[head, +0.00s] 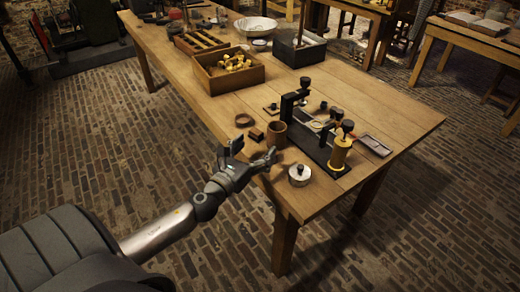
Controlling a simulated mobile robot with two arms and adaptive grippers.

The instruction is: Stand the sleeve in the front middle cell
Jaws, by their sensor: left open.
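A brown, open-topped cylinder (277,134), perhaps the sleeve, stands upright near the table's front left edge. My left gripper (253,151) is open and empty, with its fingers just to the left of and in front of this cylinder. I cannot tell whether they touch it. A low brown ring (244,121) and a small dark brown block (256,135) lie to the left of the cylinder. No cell is clearly recognisable; a wooden tray with slots (178,42) lies farther back. My right gripper is not in view.
A black-based apparatus (323,157) with posts and a brass spool (340,153) stands right of the cylinder. A round lidded tin (299,175) sits near the front edge. A wooden box (221,87) with yellow pieces stands behind. The table's right end (408,119) is clear.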

